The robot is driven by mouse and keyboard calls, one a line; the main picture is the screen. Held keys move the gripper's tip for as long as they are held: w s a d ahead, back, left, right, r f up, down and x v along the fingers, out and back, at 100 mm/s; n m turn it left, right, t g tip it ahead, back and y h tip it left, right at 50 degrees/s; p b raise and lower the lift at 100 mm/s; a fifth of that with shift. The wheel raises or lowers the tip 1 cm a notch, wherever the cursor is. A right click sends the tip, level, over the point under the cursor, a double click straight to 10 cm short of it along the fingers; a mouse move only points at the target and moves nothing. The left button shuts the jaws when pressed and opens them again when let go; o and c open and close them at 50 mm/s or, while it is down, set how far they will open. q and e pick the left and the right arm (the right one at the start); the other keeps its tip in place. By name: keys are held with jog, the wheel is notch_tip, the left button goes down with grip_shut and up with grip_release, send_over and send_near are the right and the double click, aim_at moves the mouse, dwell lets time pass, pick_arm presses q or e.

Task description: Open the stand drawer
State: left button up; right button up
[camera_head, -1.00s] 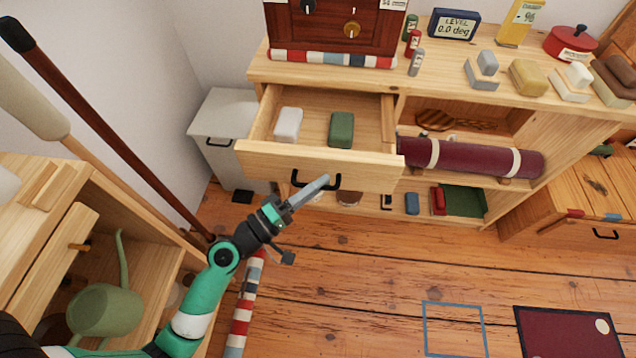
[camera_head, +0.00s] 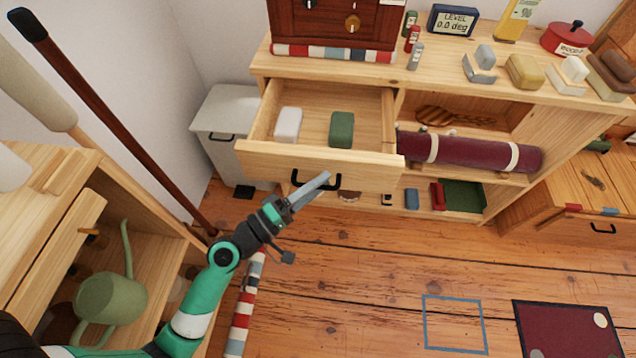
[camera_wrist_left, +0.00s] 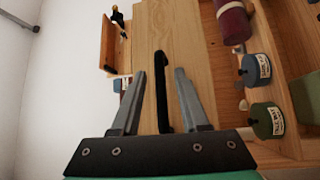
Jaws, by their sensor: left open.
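The stand drawer (camera_head: 275,160) is pulled out from the wooden stand, with a white block (camera_head: 288,125) and a green block (camera_head: 341,130) inside. Its black handle (camera_head: 318,185) is on the drawer front. My left gripper (camera_head: 322,181) is at the handle, with its fingers apart. In the left wrist view the handle (camera_wrist_left: 162,88) lies between the two open fingers of my left gripper (camera_wrist_left: 160,78), with gaps on both sides. Whether a finger touches the handle cannot be told. My right gripper is not in view.
A white cabinet (camera_head: 222,120) stands left of the stand. A maroon roll (camera_head: 470,153) lies on the shelf right of the drawer. A cubby with a green watering can (camera_head: 110,298) is at the lower left. The wooden floor (camera_head: 370,260) before the stand is mostly clear.

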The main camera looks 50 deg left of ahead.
pick_arm(q)
jog(key=s+a+f+b, duration=0.1)
jog(key=s, duration=1)
jog(key=shift+s+f+b, duration=0.25)
jog(key=shift+b, duration=0.1)
